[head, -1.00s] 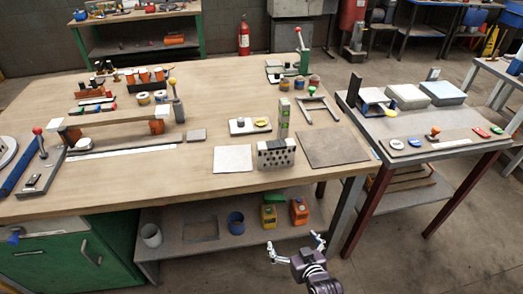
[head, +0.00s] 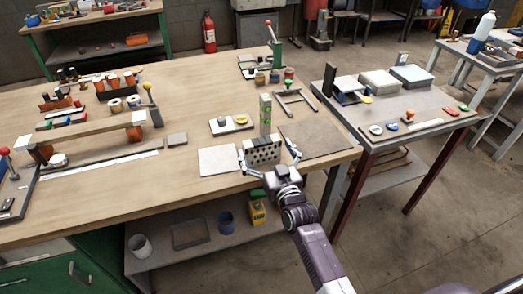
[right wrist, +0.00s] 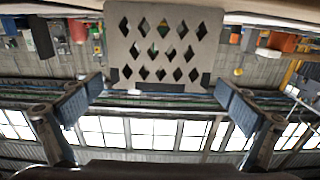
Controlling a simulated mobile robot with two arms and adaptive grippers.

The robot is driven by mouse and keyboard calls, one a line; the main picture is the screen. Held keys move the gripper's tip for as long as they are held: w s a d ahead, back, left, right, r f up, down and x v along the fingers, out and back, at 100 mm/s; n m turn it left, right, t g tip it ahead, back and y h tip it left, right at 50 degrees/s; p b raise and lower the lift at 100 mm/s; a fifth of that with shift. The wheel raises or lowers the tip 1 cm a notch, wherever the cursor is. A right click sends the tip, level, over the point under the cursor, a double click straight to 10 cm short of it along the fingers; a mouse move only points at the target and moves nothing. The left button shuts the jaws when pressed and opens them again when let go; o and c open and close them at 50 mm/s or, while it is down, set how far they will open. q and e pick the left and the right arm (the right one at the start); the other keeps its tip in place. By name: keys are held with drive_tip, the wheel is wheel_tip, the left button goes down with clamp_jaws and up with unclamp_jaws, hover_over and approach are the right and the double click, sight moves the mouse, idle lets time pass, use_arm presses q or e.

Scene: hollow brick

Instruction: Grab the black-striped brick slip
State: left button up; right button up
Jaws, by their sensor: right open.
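A grey hollow brick with diamond-shaped holes (head: 263,151) stands near the front edge of the wooden bench. It also shows in the right wrist view (right wrist: 158,28), with dark patches at its lower corners there. I cannot make out clear black stripes on any brick slip. My right gripper (head: 269,157) is open in front of the brick, with one finger towards each side. In the right wrist view the fingers are spread apart with no object between their tips. My left gripper is out of view.
A pale square tile (head: 217,160) lies left of the brick and a brown square plate (head: 316,140) lies to its right.

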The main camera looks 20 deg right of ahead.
drive_tip(key=shift+w, duration=1.3)
drive_tip(key=c, duration=1.2)
drive_tip(key=shift+c, duration=0.2)
